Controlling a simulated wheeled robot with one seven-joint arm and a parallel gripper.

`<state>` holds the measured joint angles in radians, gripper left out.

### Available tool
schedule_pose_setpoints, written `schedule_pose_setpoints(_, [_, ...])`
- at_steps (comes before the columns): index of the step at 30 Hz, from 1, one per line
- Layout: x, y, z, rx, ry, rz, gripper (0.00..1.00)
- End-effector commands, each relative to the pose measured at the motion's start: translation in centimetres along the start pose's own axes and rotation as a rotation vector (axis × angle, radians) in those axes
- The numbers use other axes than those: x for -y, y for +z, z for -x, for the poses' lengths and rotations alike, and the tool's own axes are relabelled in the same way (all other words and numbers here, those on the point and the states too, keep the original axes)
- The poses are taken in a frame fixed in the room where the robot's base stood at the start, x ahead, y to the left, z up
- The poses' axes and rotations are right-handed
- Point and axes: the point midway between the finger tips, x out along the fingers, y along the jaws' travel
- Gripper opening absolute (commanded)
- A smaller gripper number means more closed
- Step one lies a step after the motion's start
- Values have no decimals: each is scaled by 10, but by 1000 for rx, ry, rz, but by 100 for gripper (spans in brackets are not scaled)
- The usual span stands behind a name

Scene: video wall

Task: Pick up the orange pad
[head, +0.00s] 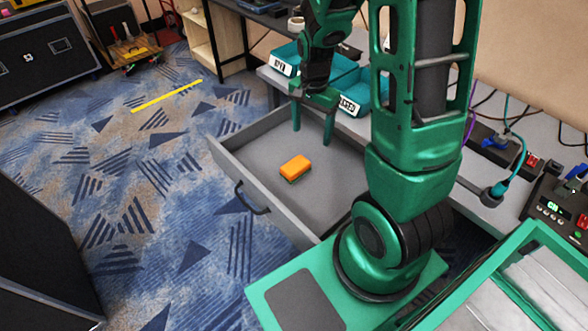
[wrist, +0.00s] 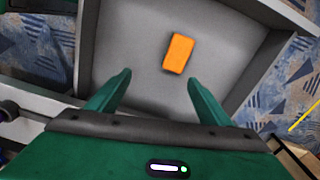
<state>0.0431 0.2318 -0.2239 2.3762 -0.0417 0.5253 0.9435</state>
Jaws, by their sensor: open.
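The orange pad (head: 295,168) is a small block lying flat on the bottom of an open grey drawer (head: 335,190). In the wrist view the pad (wrist: 178,53) lies beyond my fingertips and a little right of the middle between them. My gripper (head: 312,139) is green, open and empty. It hangs over the far part of the drawer, fingers pointing down, apart from the pad. The fingertips also show in the wrist view (wrist: 158,80). No part of the pad is hidden by the gripper.
The drawer's front wall has a dark handle (head: 252,198). Teal bins (head: 347,82) with labels stand on the desk behind my gripper. Cables and a device (head: 560,205) lie on the desk at right. The drawer floor around the pad is clear.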

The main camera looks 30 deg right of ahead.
Motion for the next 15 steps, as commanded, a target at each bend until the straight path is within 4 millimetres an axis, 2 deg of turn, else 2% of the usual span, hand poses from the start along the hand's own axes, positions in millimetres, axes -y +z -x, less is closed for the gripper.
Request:
schedule_pose_setpoints(1, [9,1,-16,5,7,-31,73])
schedule_pose_setpoints(6, [35,6,-54,12,-1,-136,73])
schedule_pose_setpoints(10, [45,9,-70,16,-6,-182,73])
schedule_pose_setpoints(15, [48,11,-85,17,-5,-198,73])
